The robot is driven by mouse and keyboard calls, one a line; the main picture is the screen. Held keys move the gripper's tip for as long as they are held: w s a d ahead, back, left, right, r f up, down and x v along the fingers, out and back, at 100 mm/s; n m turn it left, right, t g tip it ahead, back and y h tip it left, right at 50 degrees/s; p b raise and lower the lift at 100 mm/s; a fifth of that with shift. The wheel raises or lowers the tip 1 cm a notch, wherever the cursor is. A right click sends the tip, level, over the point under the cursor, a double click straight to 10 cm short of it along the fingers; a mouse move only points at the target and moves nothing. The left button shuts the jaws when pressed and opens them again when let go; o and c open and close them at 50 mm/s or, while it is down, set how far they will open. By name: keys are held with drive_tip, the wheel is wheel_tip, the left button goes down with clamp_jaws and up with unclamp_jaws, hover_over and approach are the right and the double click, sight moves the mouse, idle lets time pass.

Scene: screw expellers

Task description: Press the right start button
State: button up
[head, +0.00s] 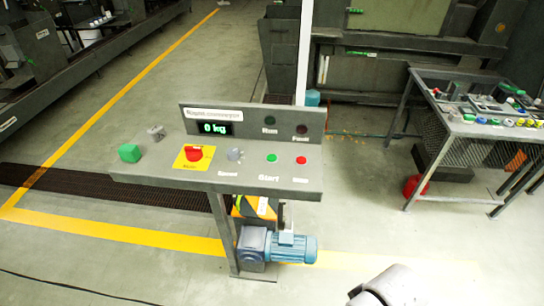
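A grey control panel (145,172) stands on a post in the middle of the head view. One small green button (271,158) labelled Start sits on its flat top, right of centre. A small red button (301,160) is just to its right; its label is too small to read. I see only one button labelled Start. A pale rounded part of my arm shows at the bottom edge, well below and apart from the panel. My gripper's fingertips are not visible.
The panel also carries a red emergency knob (194,153) on a yellow plate, a grey speed knob (235,155), a green block (129,153) and a 0 kg display (214,128). A blue motor (290,247) sits below. A cluttered workbench (478,130) stands right; floor between is clear.

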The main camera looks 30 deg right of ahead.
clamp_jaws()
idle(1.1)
